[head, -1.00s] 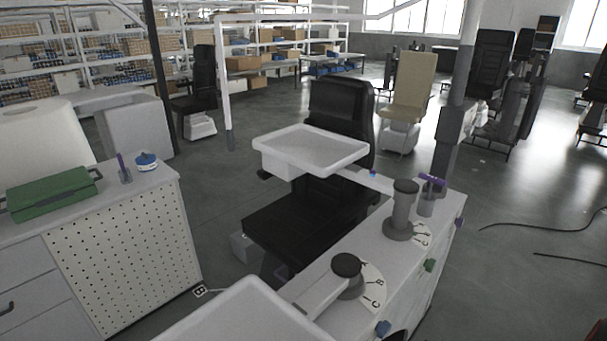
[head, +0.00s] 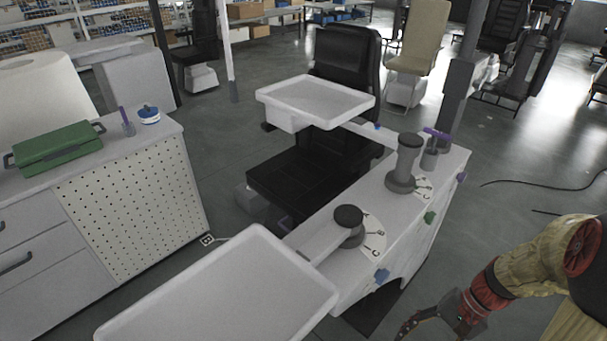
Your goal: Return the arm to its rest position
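My arm shows at the lower right of the head view, with tan and red links bent downward. My gripper (head: 412,328) is dark and hangs low at the bottom edge, in front of and to the right of the white lift-column cabinet (head: 352,284). It appears apart from the cabinet. The lower part of the gripper is cut off by the frame, so its opening and anything in it cannot be made out.
A large white tray (head: 220,290) and a smaller one (head: 315,98) extend from grey columns with dials on the cabinet. A black chair (head: 345,60) stands behind. A green case (head: 58,148) lies on the left counter. The floor at right is open, with cables.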

